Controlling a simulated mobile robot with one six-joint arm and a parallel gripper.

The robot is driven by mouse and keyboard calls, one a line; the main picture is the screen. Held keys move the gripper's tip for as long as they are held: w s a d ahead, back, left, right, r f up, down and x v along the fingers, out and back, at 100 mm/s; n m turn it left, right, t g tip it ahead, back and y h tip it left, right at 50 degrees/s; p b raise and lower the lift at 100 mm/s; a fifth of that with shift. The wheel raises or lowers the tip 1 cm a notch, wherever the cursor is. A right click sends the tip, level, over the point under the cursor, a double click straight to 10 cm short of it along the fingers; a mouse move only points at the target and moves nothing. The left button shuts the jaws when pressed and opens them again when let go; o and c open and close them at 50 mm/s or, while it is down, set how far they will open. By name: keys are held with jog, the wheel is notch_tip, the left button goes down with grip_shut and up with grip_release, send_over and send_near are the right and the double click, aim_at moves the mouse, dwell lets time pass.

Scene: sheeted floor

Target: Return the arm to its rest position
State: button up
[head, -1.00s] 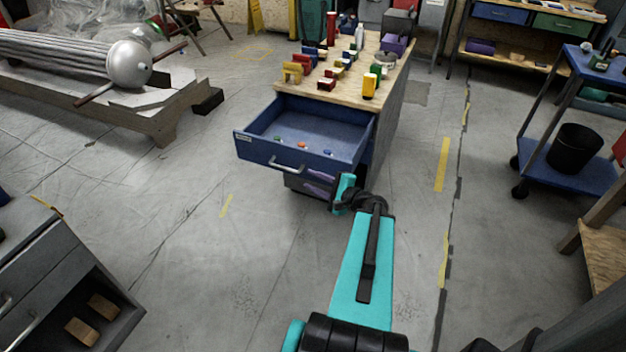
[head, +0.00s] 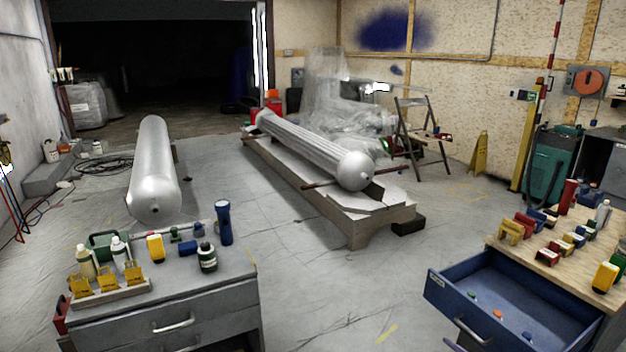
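My arm and my gripper are not in the head view now, so whether the gripper is open or shut is hidden. The blue drawer (head: 437,291) of the wooden-topped cabinet at the right stands pulled open. A few small coloured items lie inside it, among them an orange one (head: 497,314).
A grey cabinet (head: 215,285) with bottles and a torch (head: 223,222) stands at the front left. A wooden-topped cabinet (head: 562,262) holds several coloured blocks. A pallet (head: 357,228) bears a ribbed metal cylinder (head: 310,150); another cylinder (head: 153,165) lies left. Floor between the cabinets is clear.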

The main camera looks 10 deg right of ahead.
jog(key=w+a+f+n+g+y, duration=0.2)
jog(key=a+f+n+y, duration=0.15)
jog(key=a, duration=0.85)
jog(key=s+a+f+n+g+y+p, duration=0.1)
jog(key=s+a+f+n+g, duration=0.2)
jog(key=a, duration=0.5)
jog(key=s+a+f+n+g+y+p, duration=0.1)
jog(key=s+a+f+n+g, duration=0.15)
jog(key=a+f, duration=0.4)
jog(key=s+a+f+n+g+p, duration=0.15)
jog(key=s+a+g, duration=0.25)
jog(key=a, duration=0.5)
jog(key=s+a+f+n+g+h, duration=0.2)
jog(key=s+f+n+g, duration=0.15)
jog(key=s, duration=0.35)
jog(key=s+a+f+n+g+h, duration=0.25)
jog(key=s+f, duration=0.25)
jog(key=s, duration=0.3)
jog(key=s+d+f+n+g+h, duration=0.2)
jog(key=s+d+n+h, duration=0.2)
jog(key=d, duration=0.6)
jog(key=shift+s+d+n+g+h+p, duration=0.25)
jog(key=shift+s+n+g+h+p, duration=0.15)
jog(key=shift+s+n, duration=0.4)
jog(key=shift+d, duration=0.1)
